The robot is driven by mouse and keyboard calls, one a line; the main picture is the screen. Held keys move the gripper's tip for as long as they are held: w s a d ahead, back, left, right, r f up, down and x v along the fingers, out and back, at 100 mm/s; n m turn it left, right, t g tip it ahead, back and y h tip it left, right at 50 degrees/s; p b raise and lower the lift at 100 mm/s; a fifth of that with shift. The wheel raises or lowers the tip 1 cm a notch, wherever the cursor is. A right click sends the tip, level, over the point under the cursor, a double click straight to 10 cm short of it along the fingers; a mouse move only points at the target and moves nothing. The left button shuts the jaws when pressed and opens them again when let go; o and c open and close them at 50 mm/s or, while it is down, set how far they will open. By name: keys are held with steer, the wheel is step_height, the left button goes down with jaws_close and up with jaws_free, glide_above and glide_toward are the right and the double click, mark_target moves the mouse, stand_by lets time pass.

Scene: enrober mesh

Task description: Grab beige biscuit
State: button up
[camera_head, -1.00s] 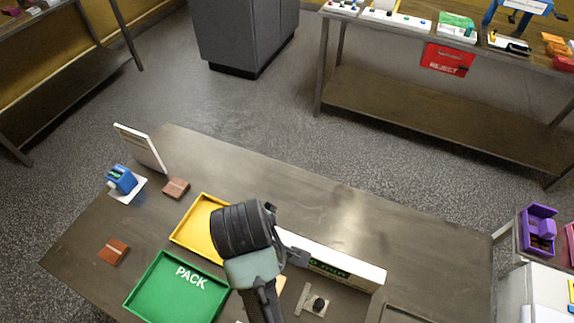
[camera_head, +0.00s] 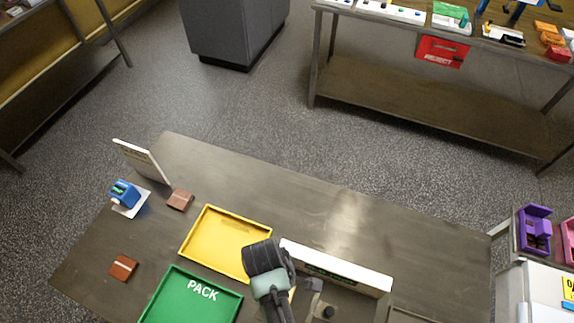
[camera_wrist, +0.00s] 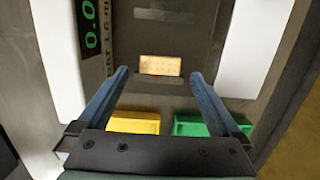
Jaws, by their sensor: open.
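The beige biscuit (camera_wrist: 160,65) is a small rectangle with dots on its face, lying on a dark metal surface in the wrist view. My gripper (camera_wrist: 158,74) is open, with its two blue-grey fingers to the left and right of the biscuit in the picture. The biscuit shows between the fingertips, with a gap on each side. I cannot tell how far above it the tips are. In the head view my arm covers most of that spot, and the fingers are hidden.
A yellow tray (camera_head: 188,247) and a green PACK tray (camera_head: 225,308) stand left of my arm. A long white box (camera_head: 345,266) stands close on its right. Two brown biscuits, one of them here (camera_head: 124,267), lie at left. The table's right part (camera_head: 420,255) is clear.

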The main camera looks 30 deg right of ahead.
steer(key=shift+s+d+f, duration=0.1)
steer(key=shift+f, duration=0.85)
steer(key=shift+s+d+f, duration=0.1)
steer(key=shift+f, duration=0.8)
steer(key=shift+c, duration=0.2)
steer(key=c, duration=0.8)
steer(key=shift+c, duration=0.2)
steer(key=shift+r, duration=0.15)
